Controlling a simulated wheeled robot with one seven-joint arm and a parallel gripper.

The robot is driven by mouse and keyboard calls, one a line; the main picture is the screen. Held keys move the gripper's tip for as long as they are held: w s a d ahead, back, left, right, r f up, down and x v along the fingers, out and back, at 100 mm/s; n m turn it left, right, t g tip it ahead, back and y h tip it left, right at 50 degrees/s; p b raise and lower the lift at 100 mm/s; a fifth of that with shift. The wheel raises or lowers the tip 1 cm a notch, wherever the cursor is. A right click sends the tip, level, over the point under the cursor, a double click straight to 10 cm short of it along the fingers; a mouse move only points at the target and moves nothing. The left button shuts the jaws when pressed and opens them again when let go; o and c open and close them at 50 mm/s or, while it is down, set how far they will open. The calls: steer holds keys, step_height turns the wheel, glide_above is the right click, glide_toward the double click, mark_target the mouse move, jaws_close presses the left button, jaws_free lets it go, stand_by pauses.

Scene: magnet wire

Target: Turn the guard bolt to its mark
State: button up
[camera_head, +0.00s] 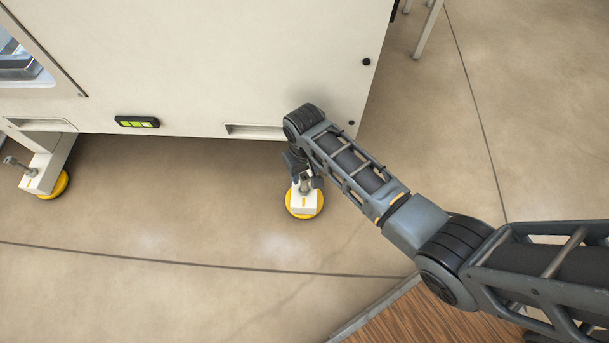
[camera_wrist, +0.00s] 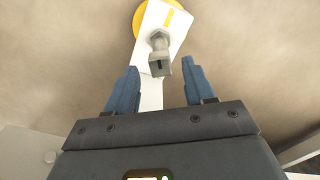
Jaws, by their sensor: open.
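The guard bolt (camera_wrist: 159,42) is grey, with a hex part and a blocky end that carries a dark line. It stands on a white bracket (camera_wrist: 177,28) with a short yellow mark (camera_wrist: 167,17), above a yellow round foot (camera_wrist: 143,12). In the head view the bolt (camera_head: 305,185) shows just below my gripper (camera_head: 300,170), partly hidden by it. My gripper's two blue fingers (camera_wrist: 160,72) are open in the wrist view. The bolt's blocky end shows between and just beyond the fingertips, with visible gaps to both sides. I cannot tell the depth between them.
A large cream cabinet (camera_head: 230,60) rises right behind the bolt, with a slot and a green-lit display (camera_head: 137,122). A second bracket with a bolt and yellow foot (camera_head: 57,187) stands at the left. The floor (camera_head: 180,230) in front is clear.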

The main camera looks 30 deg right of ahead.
steer(key=shift+f+b, duration=0.3)
steer(key=shift+f, duration=0.65)
steer(key=shift+c, duration=0.2)
jaws_close()
steer(key=shift+r+p, duration=0.1)
steer(key=shift+p, duration=0.2)
steer(key=m+p, duration=0.2)
steer(key=shift+a+r+m, duration=0.1)
steer(key=shift+r+m, duration=0.05)
steer(key=shift+m, duration=0.15)
steer(key=shift+f+m+p, duration=0.2)
steer(key=shift+m+p, duration=0.95)
steer(key=shift+m, duration=0.65)
